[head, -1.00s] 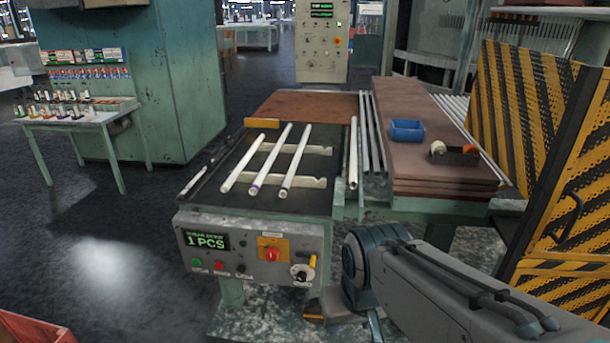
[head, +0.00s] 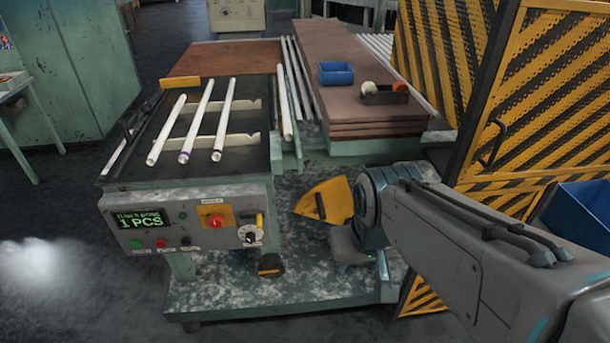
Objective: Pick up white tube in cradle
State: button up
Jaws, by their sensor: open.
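Three long white tubes lie side by side on a dark-topped bench (head: 120,150): a left tube (head: 167,130), a middle tube (head: 198,117) with a purple band near its close end, and a right tube (head: 223,120). They rest across two pale notched cradle bars (head: 250,139). Another white tube (head: 285,105) lies apart, along the bench's right edge. My arm reaches in from the lower right, and its wrist end is right of the bench, well away from the tubes. I cannot make out the gripper's fingers.
A control panel (head: 186,219) reading 1 PCS fronts the bench. Stacked brown boards (head: 350,100) at right carry a blue bin (head: 336,73) and a tape dispenser (head: 385,93). A yellow wedge-shaped part (head: 325,203) shows beside my arm. Striped yellow-black barriers (head: 540,90) stand at right.

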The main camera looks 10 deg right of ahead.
aim_at(288, 131)
jog(key=k, duration=0.5)
jog(key=u, duration=1)
jog(key=i, duration=1.4)
jog(key=z, duration=0.3)
